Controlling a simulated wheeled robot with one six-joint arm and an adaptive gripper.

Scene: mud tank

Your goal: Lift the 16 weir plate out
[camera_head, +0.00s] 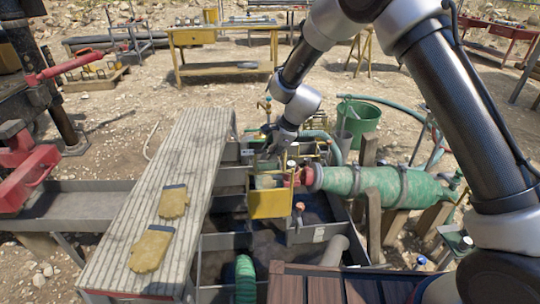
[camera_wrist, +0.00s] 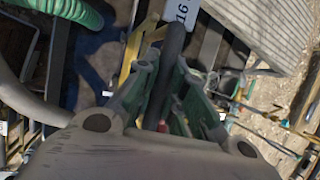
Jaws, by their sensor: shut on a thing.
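My gripper (camera_head: 272,146) is over the metal tank, pointing down. In the wrist view its green-grey fingers (camera_wrist: 171,84) are closed around a dark round bar (camera_wrist: 173,45). A white label reading 16 (camera_wrist: 181,12) shows at the top of that view, right by the bar. I take the bar as the handle of the 16 weir plate. A yellow plate (camera_head: 271,204) stands upright below my gripper in the head view; its number is not readable there. The plate's lower edge and its slot are hidden.
A ribbed walkway (camera_head: 150,205) with two yellow gloves (camera_head: 152,248) lies left of the tank. A green cylinder (camera_head: 375,184) lies close on the right, and a green bucket (camera_head: 361,121) stands behind. A green hose (camera_head: 245,278) enters the tank's front. A yellow table (camera_head: 195,38) stands far back.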

